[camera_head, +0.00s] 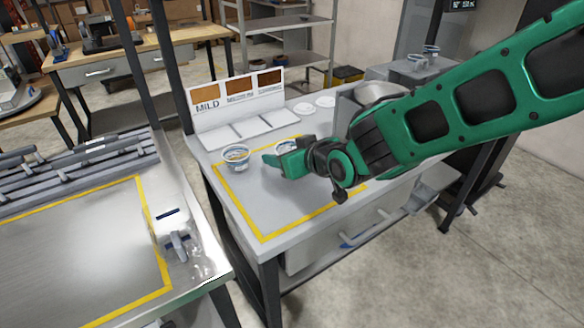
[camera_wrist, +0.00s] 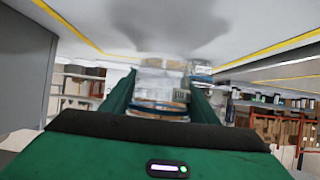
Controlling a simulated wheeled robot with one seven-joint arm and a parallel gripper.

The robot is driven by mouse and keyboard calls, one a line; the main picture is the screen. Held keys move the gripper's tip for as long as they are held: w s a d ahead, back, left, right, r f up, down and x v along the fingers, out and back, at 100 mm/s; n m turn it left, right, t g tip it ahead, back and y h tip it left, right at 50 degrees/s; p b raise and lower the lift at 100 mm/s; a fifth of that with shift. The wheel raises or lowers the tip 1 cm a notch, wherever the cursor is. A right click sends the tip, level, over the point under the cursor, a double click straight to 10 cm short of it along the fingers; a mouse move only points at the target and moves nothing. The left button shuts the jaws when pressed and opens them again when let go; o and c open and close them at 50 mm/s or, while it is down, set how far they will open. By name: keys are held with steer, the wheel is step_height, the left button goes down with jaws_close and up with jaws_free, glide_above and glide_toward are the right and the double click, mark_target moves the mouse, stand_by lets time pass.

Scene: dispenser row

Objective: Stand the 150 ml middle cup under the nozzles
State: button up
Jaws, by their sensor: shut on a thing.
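My gripper (camera_head: 278,158) is low over the worktable in the head view. It is shut on a clear cup with a blue-and-white band (camera_wrist: 160,92), which sits between the fingers in the wrist view. In the head view only the rim of this cup (camera_head: 284,146) shows behind the gripper. I cannot read a volume on it, and its base is hidden. A second, similar cup (camera_head: 236,157) stands upright to the left on the table; a cup also shows behind the held one in the wrist view (camera_wrist: 201,73). I cannot make out nozzles.
The worktable (camera_head: 262,222) has a yellow outlined area, mostly clear at the front. Behind it are a board marked MILD (camera_head: 207,100) and white plates. A steel bench (camera_head: 85,250) with a white-and-grey device stands left. More cups (camera_head: 430,54) stand at the back right.

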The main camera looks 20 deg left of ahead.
steer(key=shift+f, duration=2)
steer(key=o, duration=1.1)
steer(key=shift+f, duration=0.1)
steer(key=shift+s+d+r, duration=0.1)
steer(key=shift+d+r, duration=0.05)
steer(key=shift+r, duration=0.1)
steer(key=v, duration=1.1)
steer(key=shift+s+d+r, duration=0.1)
steer(key=shift+d+r, duration=0.1)
